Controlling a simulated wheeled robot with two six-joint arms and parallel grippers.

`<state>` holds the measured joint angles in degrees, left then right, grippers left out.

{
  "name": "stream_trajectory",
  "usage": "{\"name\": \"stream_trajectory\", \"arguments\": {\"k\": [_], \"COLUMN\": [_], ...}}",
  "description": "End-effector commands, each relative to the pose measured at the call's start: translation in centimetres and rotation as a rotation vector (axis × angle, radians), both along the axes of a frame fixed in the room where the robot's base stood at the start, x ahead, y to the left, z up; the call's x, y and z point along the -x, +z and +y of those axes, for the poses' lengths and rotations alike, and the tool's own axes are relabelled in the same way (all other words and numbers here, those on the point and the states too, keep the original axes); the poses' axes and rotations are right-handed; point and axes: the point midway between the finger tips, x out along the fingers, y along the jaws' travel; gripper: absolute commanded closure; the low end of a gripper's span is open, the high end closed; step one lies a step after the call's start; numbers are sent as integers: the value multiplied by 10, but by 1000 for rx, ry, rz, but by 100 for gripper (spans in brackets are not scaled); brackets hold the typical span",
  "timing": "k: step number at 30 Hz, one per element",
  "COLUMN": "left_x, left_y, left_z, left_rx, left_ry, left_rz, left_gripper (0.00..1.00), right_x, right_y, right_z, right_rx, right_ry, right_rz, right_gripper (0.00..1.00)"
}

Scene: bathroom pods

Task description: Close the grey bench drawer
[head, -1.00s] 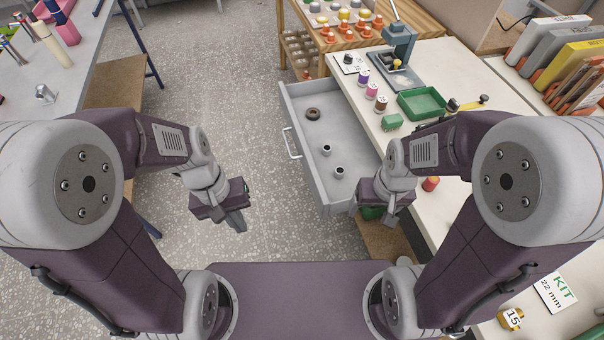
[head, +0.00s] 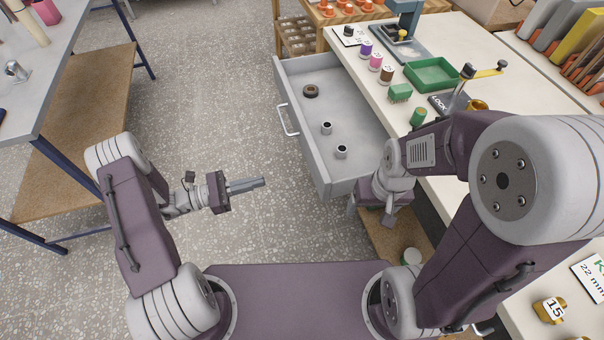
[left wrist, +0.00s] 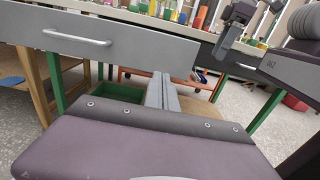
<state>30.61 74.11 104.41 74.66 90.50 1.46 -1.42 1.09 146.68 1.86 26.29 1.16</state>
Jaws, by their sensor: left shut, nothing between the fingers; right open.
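The grey bench drawer (head: 309,145) is pulled well out from under the white-topped bench (head: 460,60) in the head view. A dark ring and two small cylindrical parts lie in it. Its handle (head: 285,120) is on its front, facing left. My left gripper (head: 262,183) is shut and empty, pointing right, apart from the drawer front. In the left wrist view the drawer front (left wrist: 130,50) spans the upper left, with its handle (left wrist: 77,38); my left fingers (left wrist: 161,90) show below it. My right gripper (head: 388,220) is by the drawer's near end; its fingers are mostly hidden.
On the bench stand a green tray (head: 432,74), labelled spools (head: 375,62) and a press (head: 405,25). Another bench (head: 45,70) with a lower wooden shelf (head: 85,130) is at the left. The speckled floor between is clear.

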Motion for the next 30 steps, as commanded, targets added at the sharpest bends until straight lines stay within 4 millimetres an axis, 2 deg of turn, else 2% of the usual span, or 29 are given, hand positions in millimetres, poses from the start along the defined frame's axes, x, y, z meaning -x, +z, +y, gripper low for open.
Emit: {"name": "stream_trajectory", "arguments": {"k": [5, 12, 18, 24, 30], "left_x": [-5, -19, -29, -34, -35], "left_y": [1, 1, 1, 1, 1], "left_z": [-26, -78, -114, -132, -135], "left_rx": [-1, -2, -2, -2, -2], "left_ry": [-8, -10, -8, -6, -4], "left_rz": [2, 1, 0, -1, 0], "left_gripper": [100, 100, 100, 100, 100], "right_x": [0, 0, 0, 0, 0], "right_y": [1, 0, -1, -2, -2], "right_z": [0, 0, 0, 0, 0], "right_rx": [0, 0, 0, 0, 0], "right_ry": [0, 0, 0, 0, 0], "right_rz": [0, 0, 0, 0, 0], "right_gripper": [22, 22, 22, 22, 22]}}
